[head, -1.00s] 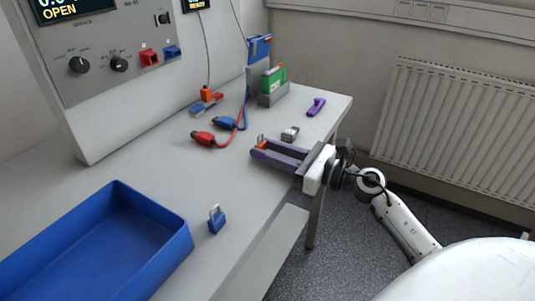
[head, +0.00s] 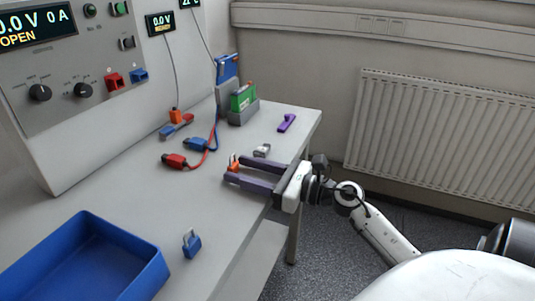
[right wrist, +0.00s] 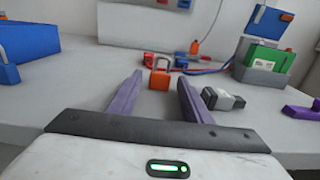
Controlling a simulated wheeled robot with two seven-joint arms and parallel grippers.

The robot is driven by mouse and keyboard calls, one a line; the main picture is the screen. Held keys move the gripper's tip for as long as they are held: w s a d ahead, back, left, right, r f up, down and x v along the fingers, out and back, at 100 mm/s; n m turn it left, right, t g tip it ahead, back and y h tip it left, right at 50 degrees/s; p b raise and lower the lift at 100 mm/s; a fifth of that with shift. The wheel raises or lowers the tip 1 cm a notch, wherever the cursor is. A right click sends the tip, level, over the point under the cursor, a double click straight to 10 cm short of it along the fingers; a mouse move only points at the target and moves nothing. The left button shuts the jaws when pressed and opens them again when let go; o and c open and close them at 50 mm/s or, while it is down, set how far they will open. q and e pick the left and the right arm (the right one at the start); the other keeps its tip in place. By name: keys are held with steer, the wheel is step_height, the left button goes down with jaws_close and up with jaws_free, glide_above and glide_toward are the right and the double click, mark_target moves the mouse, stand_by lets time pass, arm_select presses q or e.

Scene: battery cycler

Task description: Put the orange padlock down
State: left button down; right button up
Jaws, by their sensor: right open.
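The orange padlock (head: 234,164) is on the grey bench top, at the fingertips of my right gripper (head: 236,168). In the right wrist view the padlock (right wrist: 159,81) stands upright with its grey shackle on top. It lies between the two purple fingertips of my right gripper (right wrist: 160,79), with a visible gap on each side. My right gripper is open and holds nothing; its fingers are low, close above the bench. In the head view the fingers partly hide the padlock. My left gripper is in neither view.
A small grey block (head: 262,150) lies just beyond the fingers. A purple piece (head: 287,122) is near the far edge. Red and blue plugs (head: 176,160) with cables lie to the left. A blue padlock (head: 192,244) stands beside a blue tray (head: 158,268). Bench between is clear.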

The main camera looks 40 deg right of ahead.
steer(key=b+v, duration=0.2)
steer(key=v, duration=0.9)
